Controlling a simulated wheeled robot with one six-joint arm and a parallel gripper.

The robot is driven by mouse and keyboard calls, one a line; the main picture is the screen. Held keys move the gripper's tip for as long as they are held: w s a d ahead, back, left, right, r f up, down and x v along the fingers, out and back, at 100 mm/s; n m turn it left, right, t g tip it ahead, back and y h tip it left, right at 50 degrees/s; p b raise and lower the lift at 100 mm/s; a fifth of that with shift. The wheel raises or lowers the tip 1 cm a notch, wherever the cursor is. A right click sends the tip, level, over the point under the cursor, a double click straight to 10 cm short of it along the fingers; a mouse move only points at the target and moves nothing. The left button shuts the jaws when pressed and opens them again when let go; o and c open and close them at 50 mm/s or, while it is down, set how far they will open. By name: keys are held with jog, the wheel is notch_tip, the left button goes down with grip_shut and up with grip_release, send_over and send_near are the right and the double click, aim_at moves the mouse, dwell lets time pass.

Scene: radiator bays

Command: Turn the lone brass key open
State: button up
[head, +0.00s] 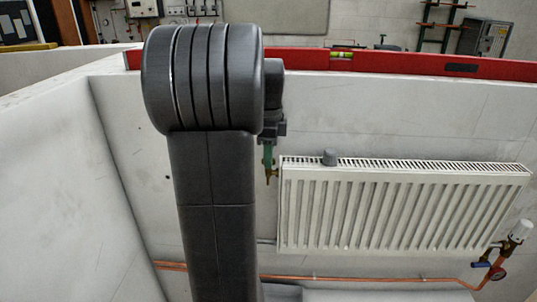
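A small brass key (271,174) shows at the upper left corner of the white radiator (400,205). My gripper (267,155) is just above the brass key, pointing down, with a green part showing at its end. My own dark arm hides part of it. The fingers are too small to tell whether they are open or shut, or whether they touch the key.
At lower right are a white valve head (521,230), a blue lever (481,264) and a red wheel (497,273). A copper pipe (350,279) runs below. A red spirit level (400,63) lies along the wall top.

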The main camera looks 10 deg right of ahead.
jog(key=shift+c, duration=0.2)
grip_shut()
jog(key=shift+n, duration=0.3)
jog(key=n+p, duration=0.3)
jog(key=n, duration=0.1)
jog(key=shift+r, duration=0.1)
jog(key=n+p, duration=0.1)
jog(key=n, duration=0.2)
jog(key=shift+n, duration=0.4)
jog(key=shift+n+p, duration=0.6)
jog(key=shift+n, duration=1)
